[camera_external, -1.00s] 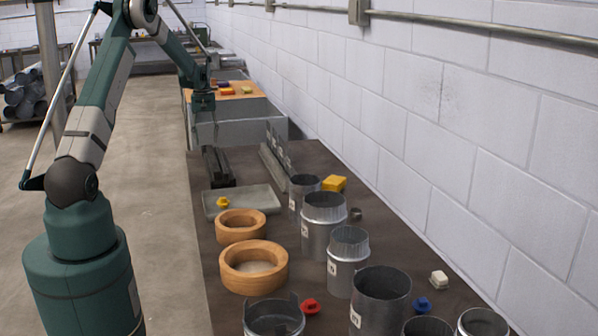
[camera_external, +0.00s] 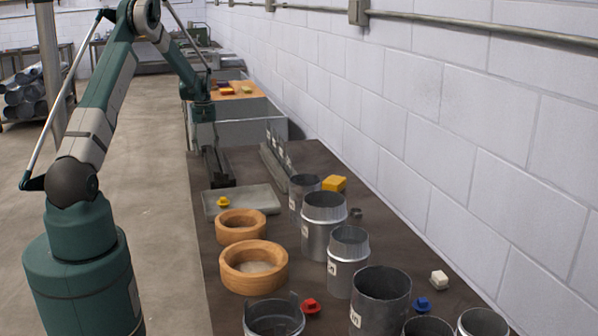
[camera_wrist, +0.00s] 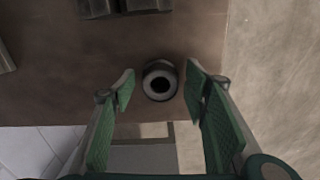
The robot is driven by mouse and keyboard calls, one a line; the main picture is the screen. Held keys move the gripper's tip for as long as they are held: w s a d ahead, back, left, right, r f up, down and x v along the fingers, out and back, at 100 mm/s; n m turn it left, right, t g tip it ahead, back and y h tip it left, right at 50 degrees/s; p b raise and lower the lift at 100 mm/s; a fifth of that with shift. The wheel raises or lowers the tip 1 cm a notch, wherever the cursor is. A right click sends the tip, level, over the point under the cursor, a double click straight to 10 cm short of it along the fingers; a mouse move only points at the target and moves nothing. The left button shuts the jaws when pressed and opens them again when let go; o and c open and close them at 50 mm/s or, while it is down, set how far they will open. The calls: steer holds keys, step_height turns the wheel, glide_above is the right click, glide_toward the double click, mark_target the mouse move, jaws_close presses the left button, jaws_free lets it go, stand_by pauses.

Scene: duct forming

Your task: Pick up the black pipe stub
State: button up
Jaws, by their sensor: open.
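The black pipe stub (camera_wrist: 160,80) shows end-on in the wrist view as a dark ring with a paler rim and a black hole. It is near the edge of the dark table top. My gripper (camera_wrist: 161,86) is open, with one green-padded finger on each side of the stub and gaps between. How far the fingertips are above the table is hard to tell. In the external view my gripper (camera_external: 208,144) points down at the far end of the table, and I cannot make out the stub there.
Dark bars (camera_external: 217,168) lie close to my gripper. A grey tray (camera_external: 240,202) with a yellow piece, wooden rings (camera_external: 253,266) and several metal ducts (camera_external: 322,222) stand nearer the camera. A grey bin (camera_external: 264,131) is behind, and the wall runs along the right.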

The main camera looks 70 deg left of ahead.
steer(key=shift+c, duration=0.5)
steer(key=c, duration=0.9)
steer(key=shift+r, duration=0.15)
steer(key=shift+r, duration=4.9)
